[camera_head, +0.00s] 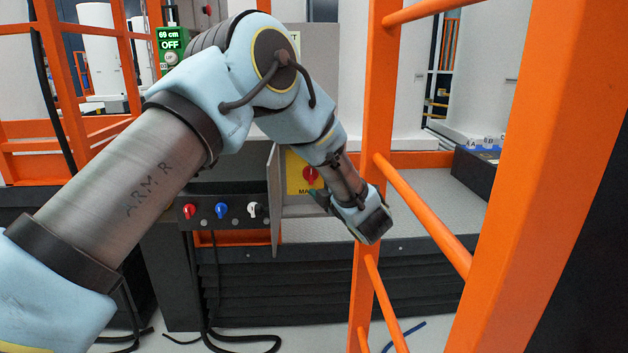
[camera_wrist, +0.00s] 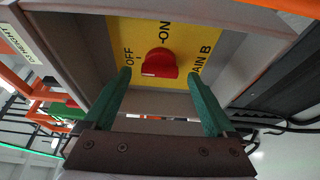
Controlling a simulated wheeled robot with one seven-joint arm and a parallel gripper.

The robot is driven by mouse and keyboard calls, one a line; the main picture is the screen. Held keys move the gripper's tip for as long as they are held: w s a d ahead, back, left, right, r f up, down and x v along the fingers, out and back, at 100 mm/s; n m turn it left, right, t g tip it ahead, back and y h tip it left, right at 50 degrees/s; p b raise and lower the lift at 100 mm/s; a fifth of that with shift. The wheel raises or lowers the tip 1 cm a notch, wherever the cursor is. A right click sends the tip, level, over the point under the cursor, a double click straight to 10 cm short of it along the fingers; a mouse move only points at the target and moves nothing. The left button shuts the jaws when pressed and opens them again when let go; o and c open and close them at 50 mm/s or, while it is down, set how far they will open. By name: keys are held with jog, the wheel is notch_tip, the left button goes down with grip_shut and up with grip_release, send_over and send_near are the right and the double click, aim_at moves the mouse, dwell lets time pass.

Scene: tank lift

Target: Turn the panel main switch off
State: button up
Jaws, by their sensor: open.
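The red main switch knob (camera_wrist: 160,64) sits on a yellow plate (camera_wrist: 118,32) in the wrist view. The plate reads ON above the knob, OFF to its left and "AIN B" to its right. I cannot tell for sure which mark the knob points at. My gripper (camera_wrist: 160,84) is open, with one green finger on each side below the knob, apart from it and empty. In the head view the knob (camera_head: 310,174) shows inside an open grey box, partly behind my arm. My fingers are mostly hidden there.
The box's grey door (camera_head: 274,200) stands open to the left of the switch. A strip with red (camera_head: 188,211), blue (camera_head: 221,210) and white (camera_head: 254,209) knobs is beyond it. An orange post (camera_head: 377,120) and rails stand close on the right. A green display (camera_head: 171,39) reads 69 cm OFF.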

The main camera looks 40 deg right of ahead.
jog(key=v, duration=0.6)
jog(key=shift+s, duration=0.35)
jog(key=shift+a, duration=0.1)
